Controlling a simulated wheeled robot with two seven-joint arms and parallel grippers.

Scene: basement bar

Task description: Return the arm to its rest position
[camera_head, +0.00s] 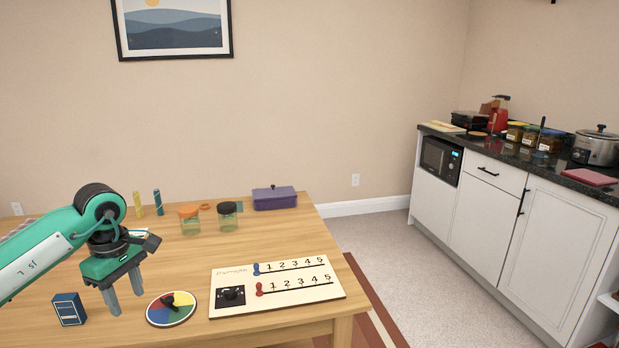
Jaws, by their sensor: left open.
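My left arm comes in from the left edge, green and white with black joints. My left gripper (124,296) points down over the wooden table (260,222). Its two grey fingers are apart with nothing between them. It hangs between a dark blue box (69,309) on its left and a round coloured spinner disc (183,311) on its right. Whether the fingertips touch the table I cannot tell. My right gripper is not in view.
A numbered game board (310,295) lies at the table's front right. Two lidded jars (189,222) (228,220), a purple box (275,201) and yellow and blue cylinders (138,204) (158,202) stand farther back. A kitchen counter (485,153) stands right, across open floor (400,260).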

